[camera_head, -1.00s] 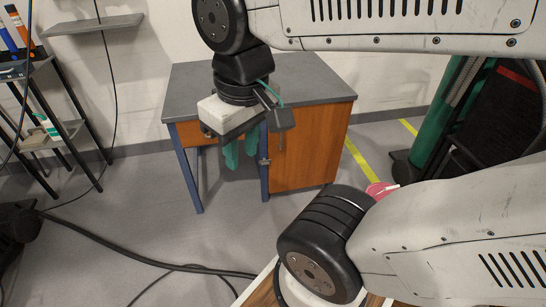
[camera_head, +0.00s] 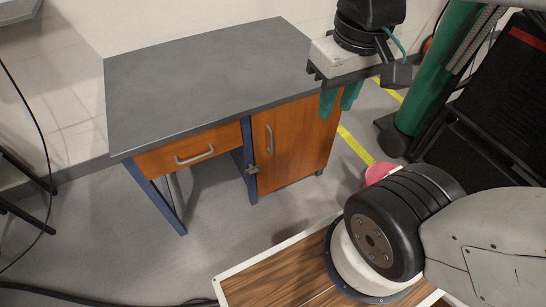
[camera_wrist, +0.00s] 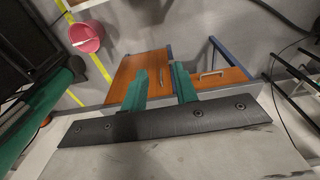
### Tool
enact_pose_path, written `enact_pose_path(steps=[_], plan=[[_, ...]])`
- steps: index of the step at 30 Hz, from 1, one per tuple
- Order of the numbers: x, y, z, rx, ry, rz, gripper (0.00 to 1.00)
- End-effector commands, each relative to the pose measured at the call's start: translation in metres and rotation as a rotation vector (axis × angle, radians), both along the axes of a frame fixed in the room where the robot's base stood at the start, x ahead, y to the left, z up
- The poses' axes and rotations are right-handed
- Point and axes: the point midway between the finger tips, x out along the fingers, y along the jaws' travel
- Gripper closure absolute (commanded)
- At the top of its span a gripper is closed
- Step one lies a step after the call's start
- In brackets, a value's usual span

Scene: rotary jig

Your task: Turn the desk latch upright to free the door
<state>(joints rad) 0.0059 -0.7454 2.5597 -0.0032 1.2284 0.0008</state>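The desk (camera_head: 205,72) has a grey top, blue legs, an orange drawer and an orange door (camera_head: 292,150) with a vertical handle. A small metal latch (camera_head: 252,170) lies roughly level at the door's left edge, reaching toward the blue leg. My gripper (camera_head: 338,106) hangs near the desk's front right corner, up and to the right of the latch in the head view. Its green fingers stand apart with nothing between them in the wrist view (camera_wrist: 160,72). The door looks closed. I cannot make out the latch in the wrist view.
A pink bucket (camera_wrist: 86,37) stands on the floor to the right of the desk in the head view. A green cylinder (camera_head: 436,80) and dark equipment stand farther right. Floor in front of the desk is clear, with a cable at lower left.

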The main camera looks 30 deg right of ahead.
Motion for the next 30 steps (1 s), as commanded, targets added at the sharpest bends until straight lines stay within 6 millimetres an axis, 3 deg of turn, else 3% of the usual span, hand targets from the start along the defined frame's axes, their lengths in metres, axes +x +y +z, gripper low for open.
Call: enact_pose_path(steps=[8, 17, 23, 30], plan=[[0.030, -0.012, -0.039, -0.003, 0.216, -0.035, 0.71], [0.106, -0.040, -0.109, -0.035, 0.365, -0.091, 0.71], [0.164, -0.061, -0.181, -0.063, 0.372, -0.133, 0.71], [0.227, -0.086, -0.293, -0.082, 0.312, -0.194, 0.71]])
